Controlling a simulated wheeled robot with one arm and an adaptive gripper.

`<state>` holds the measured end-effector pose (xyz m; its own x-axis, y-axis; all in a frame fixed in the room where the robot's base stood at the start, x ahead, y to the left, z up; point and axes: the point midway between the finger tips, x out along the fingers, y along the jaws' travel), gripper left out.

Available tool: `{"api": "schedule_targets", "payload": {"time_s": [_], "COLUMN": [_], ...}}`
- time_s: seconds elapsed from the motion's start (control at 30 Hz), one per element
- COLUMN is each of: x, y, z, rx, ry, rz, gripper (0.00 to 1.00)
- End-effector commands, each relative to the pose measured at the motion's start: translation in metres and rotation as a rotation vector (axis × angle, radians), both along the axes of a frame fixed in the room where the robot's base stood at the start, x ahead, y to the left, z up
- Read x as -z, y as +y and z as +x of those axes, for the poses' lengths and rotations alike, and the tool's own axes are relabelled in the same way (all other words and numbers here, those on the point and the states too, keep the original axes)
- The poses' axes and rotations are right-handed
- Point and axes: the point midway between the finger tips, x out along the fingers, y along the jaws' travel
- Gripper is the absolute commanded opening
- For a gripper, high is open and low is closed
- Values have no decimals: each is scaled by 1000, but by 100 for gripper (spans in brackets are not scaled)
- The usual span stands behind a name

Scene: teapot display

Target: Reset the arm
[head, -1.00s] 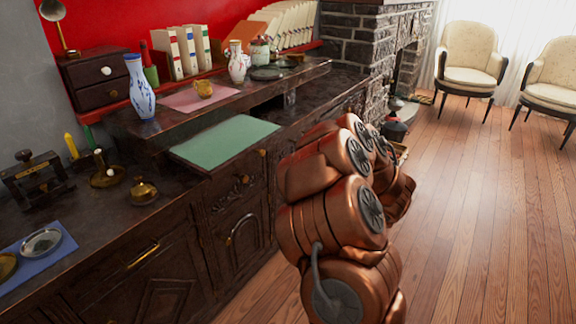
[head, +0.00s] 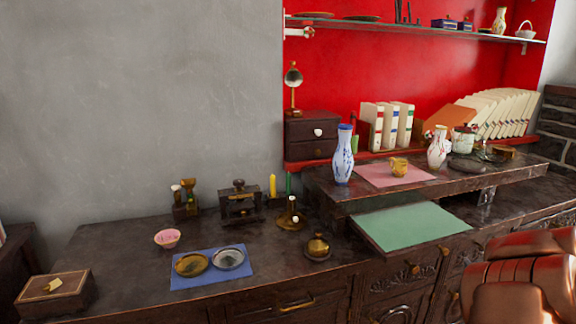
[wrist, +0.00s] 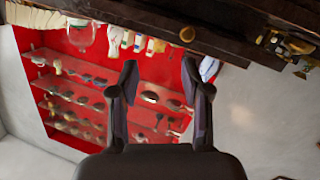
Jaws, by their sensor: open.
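My gripper (wrist: 160,85) shows in the wrist view with its two dark fingers spread apart and nothing between them. The wrist view looks tilted, with the cabinet edge along the top and red shelves beyond the fingers. In the head view only part of my copper-coloured arm shows at the lower right; the gripper is out of that view.
A dark cabinet (head: 130,265) runs along the wall. It bears a blue mat (head: 212,281) with two dishes, a pink bowl (head: 167,238), a wooden box (head: 56,294), a blue-white vase (head: 343,156) and a green mat (head: 405,226). A shelf (head: 420,26) hangs above.

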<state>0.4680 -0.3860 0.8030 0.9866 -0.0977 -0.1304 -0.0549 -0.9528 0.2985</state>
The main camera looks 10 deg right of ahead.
Motion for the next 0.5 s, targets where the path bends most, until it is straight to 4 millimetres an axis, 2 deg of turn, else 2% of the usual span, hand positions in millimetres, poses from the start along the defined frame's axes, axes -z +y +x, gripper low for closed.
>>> {"api": "schedule_targets", "payload": {"time_s": [0.03,0.23,0.5], "x": [-20,-62,-114], "y": [-1,-11,-5], "z": [8,21,18], "rx": [31,192,396], "ry": [24,126,258], "rz": [-31,-119,-148], "gripper": [47,47,47]}}
